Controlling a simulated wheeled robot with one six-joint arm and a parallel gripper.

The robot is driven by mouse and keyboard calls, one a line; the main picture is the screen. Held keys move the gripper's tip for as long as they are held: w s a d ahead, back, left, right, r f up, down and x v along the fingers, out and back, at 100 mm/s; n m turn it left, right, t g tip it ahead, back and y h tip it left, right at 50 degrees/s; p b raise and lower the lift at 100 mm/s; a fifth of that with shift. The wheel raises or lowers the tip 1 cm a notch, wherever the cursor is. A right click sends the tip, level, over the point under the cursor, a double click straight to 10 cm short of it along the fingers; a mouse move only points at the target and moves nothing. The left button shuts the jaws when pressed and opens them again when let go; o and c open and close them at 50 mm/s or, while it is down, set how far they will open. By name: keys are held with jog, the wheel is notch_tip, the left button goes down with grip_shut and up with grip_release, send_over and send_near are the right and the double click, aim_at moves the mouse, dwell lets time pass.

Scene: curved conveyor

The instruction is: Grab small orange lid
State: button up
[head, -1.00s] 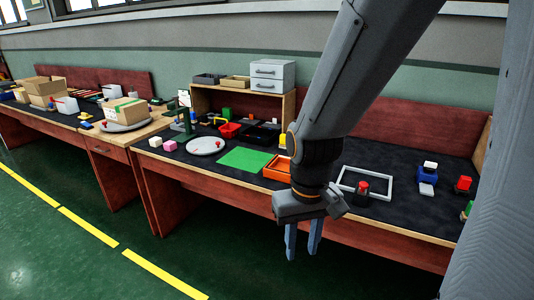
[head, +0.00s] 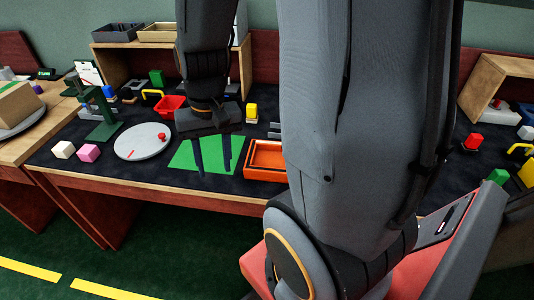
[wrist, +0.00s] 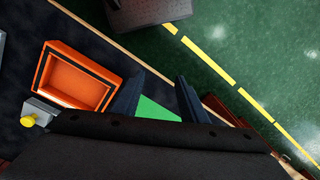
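A shallow orange tray-like piece (head: 265,174) lies on the dark table top, right of the green mat, partly hidden by my arm. It also shows in the wrist view (wrist: 76,84), at the left, with a raised rim and a recessed middle. I cannot tell whether it is the lid or a box, or whether a lid lies on it. My gripper (head: 213,170) points down over the green mat (head: 190,160), left of the orange piece. Its fingers are apart with nothing between them, also in the wrist view (wrist: 157,90).
A wooden shelf (head: 118,65) is behind. A yellow-knobbed grey piece (wrist: 38,114) sits by the orange piece.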

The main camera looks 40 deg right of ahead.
jog(key=w+d+m+t+y+p, duration=0.1)
jog(key=w+d+m+y+p, duration=0.2)
jog(key=d+m, duration=1.05)
jog(key=m+t+p, duration=0.2)
jog(key=m+p, duration=0.2)
jog(key=m, duration=0.6)
send_near(276, 161)
jog(key=shift+h, duration=0.4)
jog(key=w+d+r, duration=0.2)
jog(key=w+d, duration=0.1)
jog(key=shift+w+r, duration=0.15)
jog(key=shift+w, duration=0.1)
jog(key=shift+d+f, duration=0.2)
jog(key=shift+d, duration=0.1)
jog(key=shift+f, duration=0.35)
jog(key=shift+p+x, duration=0.85)
jog(key=shift+x, duration=2.6)
jog(key=shift+a, duration=0.1)
grip_shut()
